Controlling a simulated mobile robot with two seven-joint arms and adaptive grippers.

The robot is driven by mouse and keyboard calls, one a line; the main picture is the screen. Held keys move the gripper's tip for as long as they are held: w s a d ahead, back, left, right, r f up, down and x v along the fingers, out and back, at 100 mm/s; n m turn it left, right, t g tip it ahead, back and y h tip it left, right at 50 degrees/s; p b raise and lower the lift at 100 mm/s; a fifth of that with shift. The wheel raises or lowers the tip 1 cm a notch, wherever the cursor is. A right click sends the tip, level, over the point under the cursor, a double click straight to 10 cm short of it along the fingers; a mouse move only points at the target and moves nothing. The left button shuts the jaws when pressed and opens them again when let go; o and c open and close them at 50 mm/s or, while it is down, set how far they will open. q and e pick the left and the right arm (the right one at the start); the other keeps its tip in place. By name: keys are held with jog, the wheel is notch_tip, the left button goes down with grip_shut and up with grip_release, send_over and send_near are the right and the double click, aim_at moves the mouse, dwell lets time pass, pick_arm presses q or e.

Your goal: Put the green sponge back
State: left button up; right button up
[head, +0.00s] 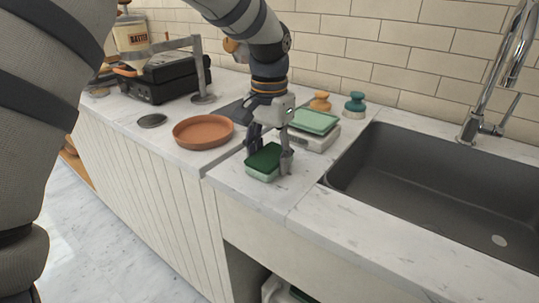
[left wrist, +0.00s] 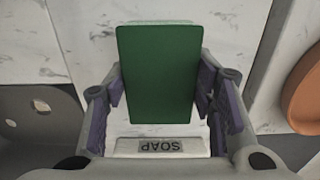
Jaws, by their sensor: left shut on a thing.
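The green sponge (head: 264,159) has a dark green top and a paler lower layer. My left gripper (head: 270,153) is shut on it, one finger on each side, at the counter's front part left of the sink. I cannot tell whether the sponge touches the counter. In the left wrist view the sponge (left wrist: 159,72) fills the space between the purple-padded fingers. A white block marked SOAP (left wrist: 172,146) shows below it there, its lettering upside down. In the head view a pale green slab (head: 314,121) lies on a white base (head: 316,141) just behind the gripper. My right gripper is not in view.
A terracotta dish (head: 203,131) stands left of the gripper. An orange-topped (head: 320,101) and a teal-topped (head: 355,104) item stand at the wall. The dark sink (head: 440,185) with its faucet (head: 489,105) lies right. The counter strip in front of the sink is clear.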

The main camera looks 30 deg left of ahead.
aim_at(269, 155)
pick_arm(q)
jog(key=shift+f, duration=0.1)
jog(key=o, duration=1.1)
notch_tip(269, 155, up, 12)
